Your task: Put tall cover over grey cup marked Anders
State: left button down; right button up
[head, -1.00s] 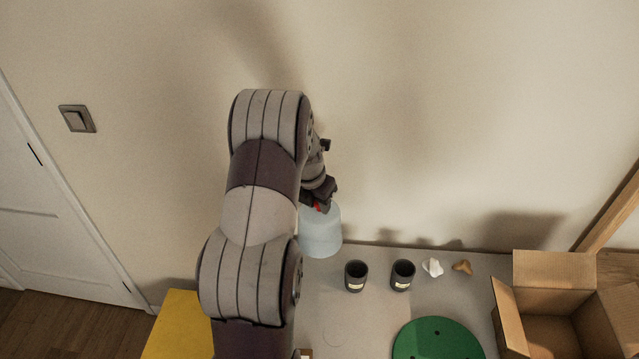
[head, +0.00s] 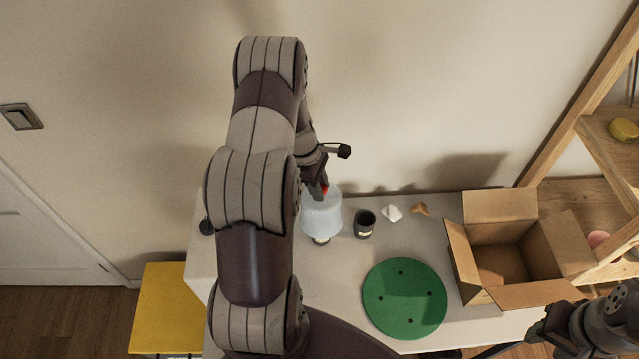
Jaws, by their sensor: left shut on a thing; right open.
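The tall cover (head: 321,214) is a pale blue, translucent dome. My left gripper (head: 320,190) is shut on its top. The cover is upright over the left dark grey cup (head: 321,240), whose lower part with a pale label shows below the cover's rim. I cannot tell whether the cover touches this cup. A second dark grey cup (head: 364,224) stands uncovered to the right, also with a pale label. The names on the labels are too small to read. My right gripper (head: 537,331) is at the lower right, open, away from the cups.
A round green board (head: 404,298) lies on the pale table (head: 345,290). A white piece (head: 392,212) and a brown piece (head: 420,208) lie right of the cups. An open cardboard box (head: 503,264) stands at the right, near a wooden shelf (head: 610,128).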

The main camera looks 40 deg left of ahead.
pick_arm(q)
notch_tip(320, 180, down, 11)
jog(key=b, duration=0.7)
jog(key=shift+b, duration=0.4)
jog(key=c, duration=0.8)
grip_release()
jog(key=shift+o, duration=0.2)
jog(key=b+v, duration=0.2)
jog(key=v, duration=1)
jog(key=shift+a+r, duration=0.1)
jog(key=shift+r, duration=0.25)
